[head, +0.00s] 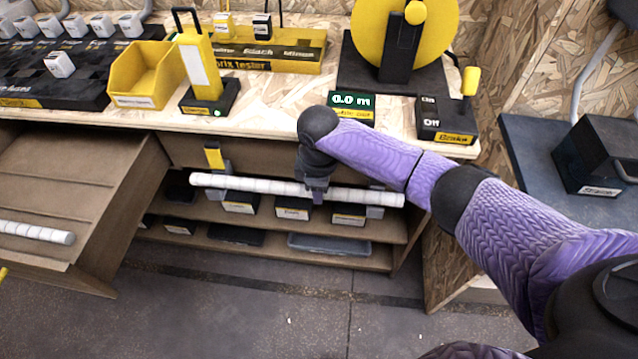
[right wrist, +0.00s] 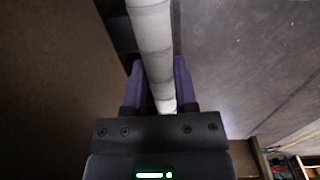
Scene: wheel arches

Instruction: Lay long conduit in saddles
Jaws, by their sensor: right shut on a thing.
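A long white conduit (head: 250,184) runs nearly level across the front of the bench's open shelves in the head view. My right gripper (head: 316,196) is shut on it, a little right of its middle. In the right wrist view the conduit (right wrist: 153,45) passes between the two purple fingers (right wrist: 159,90). A grey bracket with a yellow top (head: 213,158), perhaps a saddle, shows behind the conduit's left part. Another grey bracket (head: 375,211) shows behind its right part. I cannot tell whether the conduit touches either. My left gripper is not in view.
A second white conduit (head: 36,232) lies on a sloping brown rack (head: 60,185) at left. The bench top (head: 270,105) holds a yellow bin (head: 145,75), a tester, a yellow reel and a brake box (head: 446,120). Small boxes sit on the shelves. The floor (head: 270,310) in front is clear.

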